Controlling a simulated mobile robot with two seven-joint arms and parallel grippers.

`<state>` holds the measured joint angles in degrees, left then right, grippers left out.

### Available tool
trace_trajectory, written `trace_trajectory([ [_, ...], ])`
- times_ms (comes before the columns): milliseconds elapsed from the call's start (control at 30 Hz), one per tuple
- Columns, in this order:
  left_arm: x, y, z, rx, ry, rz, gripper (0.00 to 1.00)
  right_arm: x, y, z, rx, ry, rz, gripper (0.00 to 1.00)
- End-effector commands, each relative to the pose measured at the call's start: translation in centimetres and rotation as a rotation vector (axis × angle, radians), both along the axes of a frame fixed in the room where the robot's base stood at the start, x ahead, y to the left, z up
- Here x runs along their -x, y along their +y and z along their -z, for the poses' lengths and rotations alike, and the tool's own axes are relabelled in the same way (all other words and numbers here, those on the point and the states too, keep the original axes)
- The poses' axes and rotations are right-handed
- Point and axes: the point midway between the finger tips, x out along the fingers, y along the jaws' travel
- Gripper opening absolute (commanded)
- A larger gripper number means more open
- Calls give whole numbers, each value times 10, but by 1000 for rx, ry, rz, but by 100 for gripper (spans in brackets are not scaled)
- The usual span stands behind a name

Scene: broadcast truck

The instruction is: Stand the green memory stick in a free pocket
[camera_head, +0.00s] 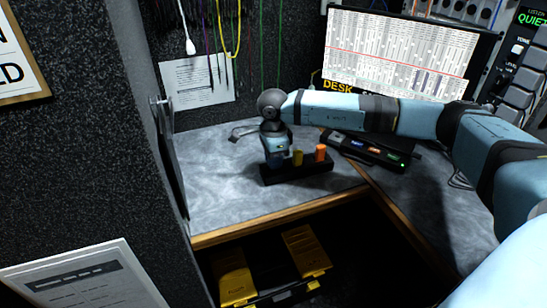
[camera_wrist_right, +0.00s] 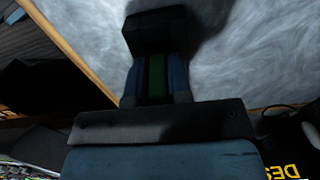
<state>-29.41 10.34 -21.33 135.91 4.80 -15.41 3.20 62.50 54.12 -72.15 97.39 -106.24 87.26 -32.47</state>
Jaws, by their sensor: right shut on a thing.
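My right gripper (camera_head: 275,161) is over the left end of a black pocket rack (camera_head: 297,175) on the grey counter. It points down. In the right wrist view its blue fingers (camera_wrist_right: 157,80) are shut on the green memory stick (camera_wrist_right: 157,77), one on each side. The stick's far end meets the black rack (camera_wrist_right: 155,30); I cannot tell how deep it sits in a pocket. In the head view the fingers hide the stick. A yellow stick (camera_head: 298,157) and an orange stick (camera_head: 321,153) stand upright in the rack, to the right of the gripper. My left gripper is out of view.
A black device (camera_head: 370,149) with coloured slots lies behind and right of the rack. A monitor (camera_head: 398,55) stands at the back. The counter's wooden edge (camera_head: 285,212) is in front, above an open case with yellow parts (camera_head: 303,250). Free counter lies left of the rack.

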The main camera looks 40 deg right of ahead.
Motion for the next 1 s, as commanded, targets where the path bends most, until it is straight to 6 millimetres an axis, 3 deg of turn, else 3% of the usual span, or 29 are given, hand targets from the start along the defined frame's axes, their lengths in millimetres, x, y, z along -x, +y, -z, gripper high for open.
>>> trace_trajectory([
  [467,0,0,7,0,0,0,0,0,0,13,-1,0,0,0],
  [500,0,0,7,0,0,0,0,0,0,12,-1,0,0,23],
  [600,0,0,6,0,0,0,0,0,0,12,-1,0,0,46],
  [1000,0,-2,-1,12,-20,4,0,0,0,12,0,0,0,48],
])
